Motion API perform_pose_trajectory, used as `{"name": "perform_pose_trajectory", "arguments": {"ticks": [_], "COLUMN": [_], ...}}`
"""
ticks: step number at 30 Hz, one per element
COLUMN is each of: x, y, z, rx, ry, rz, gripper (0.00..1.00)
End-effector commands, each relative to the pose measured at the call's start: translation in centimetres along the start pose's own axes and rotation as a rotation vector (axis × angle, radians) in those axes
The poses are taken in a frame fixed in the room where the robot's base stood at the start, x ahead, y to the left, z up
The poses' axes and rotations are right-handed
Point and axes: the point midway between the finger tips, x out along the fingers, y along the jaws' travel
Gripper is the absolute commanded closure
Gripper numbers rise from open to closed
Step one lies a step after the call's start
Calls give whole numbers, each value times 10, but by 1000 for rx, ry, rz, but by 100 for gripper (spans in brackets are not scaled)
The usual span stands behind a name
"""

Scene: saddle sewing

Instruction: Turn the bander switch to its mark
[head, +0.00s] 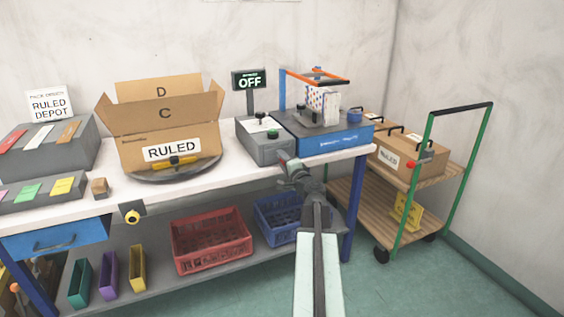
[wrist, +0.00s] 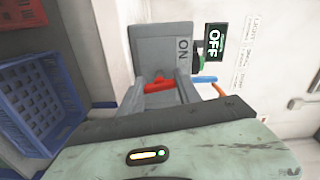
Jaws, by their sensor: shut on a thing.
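The bander switch shows in the wrist view as a red handle (wrist: 158,86) on the front of a grey control box (wrist: 160,48) marked ON. The same grey box (head: 264,148) stands on the bench in the head view, beside the blue bander (head: 335,140). My gripper (head: 287,165) is at the box's front right corner, its jaws shut on the red handle, which is partly hidden by them. A display (head: 249,80) above the box reads OFF; it also shows in the wrist view (wrist: 214,41).
An open carton (head: 165,130) labelled RULED sits on a round turntable (head: 190,170) to the left. Red (head: 212,240) and blue (head: 280,217) crates are on the shelf below. A cart (head: 385,190) with boxes stands right of the bench.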

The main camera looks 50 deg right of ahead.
Motion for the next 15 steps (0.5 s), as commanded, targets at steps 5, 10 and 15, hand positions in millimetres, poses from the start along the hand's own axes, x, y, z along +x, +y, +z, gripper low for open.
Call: {"name": "perform_pose_trajectory", "arguments": {"ticks": [5,10,15], "x": [2,1,1], "y": [-1,-1,-1], "z": [2,2,2], "rx": [79,122,137], "ry": [-5,-5,-4], "rz": [-2,-2,-2], "gripper": [100,100,100]}}
